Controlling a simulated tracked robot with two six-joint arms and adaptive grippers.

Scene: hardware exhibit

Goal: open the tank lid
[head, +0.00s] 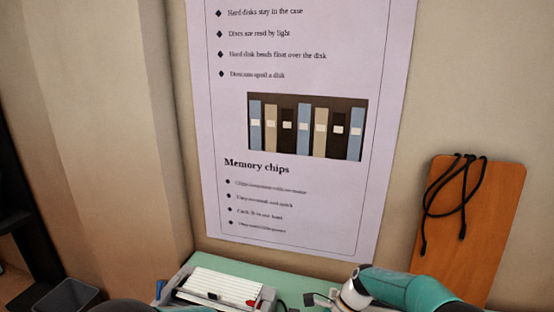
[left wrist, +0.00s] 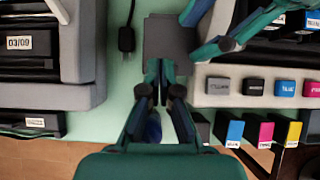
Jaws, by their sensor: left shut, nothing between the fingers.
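In the left wrist view a pale grey unit at the right carries a row of coloured blocks: grey (left wrist: 219,86), black (left wrist: 254,86), blue (left wrist: 285,88) and pink (left wrist: 312,89), with labels. I cannot tell which part is the tank lid. My left gripper (left wrist: 164,66) is shut and empty, left of this row, with its tips at the near edge of a flat dark grey square (left wrist: 171,38). My right gripper (left wrist: 190,38) comes in from the upper right with its fingers apart, close to that square. The head view shows neither gripper's tips clearly.
A grey unit with black drives (left wrist: 30,45) stands at the left of the wrist view; a black cable (left wrist: 126,38) lies beside it. Blue, pink and yellow cartridges (left wrist: 266,133) stand lower right. The head view shows a white ribbed device (head: 225,284) and a wooden board (head: 480,240).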

